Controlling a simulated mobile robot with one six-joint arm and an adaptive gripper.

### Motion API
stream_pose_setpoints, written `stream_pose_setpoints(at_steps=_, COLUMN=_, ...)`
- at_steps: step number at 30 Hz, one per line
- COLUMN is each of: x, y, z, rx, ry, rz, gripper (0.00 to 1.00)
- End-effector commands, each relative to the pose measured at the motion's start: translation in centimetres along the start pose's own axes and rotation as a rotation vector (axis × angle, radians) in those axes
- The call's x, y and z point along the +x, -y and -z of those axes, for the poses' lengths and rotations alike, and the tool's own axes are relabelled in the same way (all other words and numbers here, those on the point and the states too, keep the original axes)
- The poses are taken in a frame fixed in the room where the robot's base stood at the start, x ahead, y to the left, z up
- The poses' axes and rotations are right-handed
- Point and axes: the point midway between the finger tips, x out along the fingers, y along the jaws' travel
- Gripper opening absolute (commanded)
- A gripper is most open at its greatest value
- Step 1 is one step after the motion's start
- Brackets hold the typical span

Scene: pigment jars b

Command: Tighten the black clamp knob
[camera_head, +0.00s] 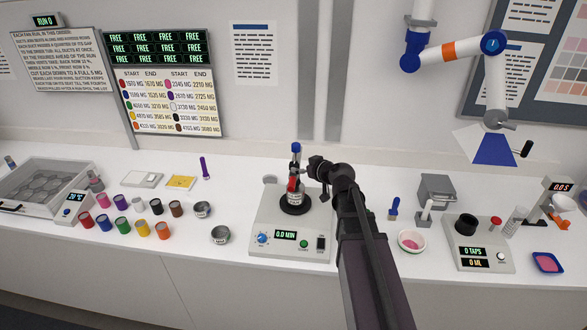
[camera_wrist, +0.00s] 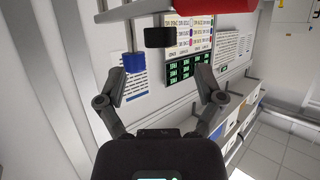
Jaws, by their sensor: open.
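A mixer-like machine (camera_head: 290,246) with a "0.0 MIN" display stands in the middle of the bench. A black round plate (camera_head: 296,206) on it carries an upright fixture with red parts (camera_head: 293,185) and a blue top (camera_head: 296,147). The wrist view is upside down; it shows the blue cap (camera_wrist: 135,62), a black knob-like piece (camera_wrist: 158,37) and a red body (camera_wrist: 198,6). That black piece looks like the clamp knob. My gripper (camera_head: 321,177) is just right of the fixture; in the wrist view its fingers (camera_wrist: 165,85) are spread, with nothing visibly held between them.
Several colored jars (camera_head: 121,202) and two grey tins (camera_head: 220,235) stand left of the machine. A pink-lined bowl (camera_head: 411,241), a tapping machine (camera_head: 478,243) and a blue tool (camera_head: 394,208) are on the right.

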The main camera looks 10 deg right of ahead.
Motion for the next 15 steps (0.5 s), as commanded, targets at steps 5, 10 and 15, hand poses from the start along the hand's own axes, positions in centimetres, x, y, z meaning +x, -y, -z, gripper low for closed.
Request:
stream_pose_setpoints(at_steps=5, x=3.1, y=-0.1, z=-0.1, rx=-0.001, ry=0.0, rz=0.0, gripper=0.87)
stream_pose_setpoints(at_steps=10, x=4.8, y=-0.1, z=-0.1, rx=-0.001, ry=0.0, rz=0.0, gripper=0.87)
stream_pose_setpoints(at_steps=15, x=5.6, y=-0.1, z=0.0, rx=0.0, ry=0.0, rz=0.0, gripper=0.87)
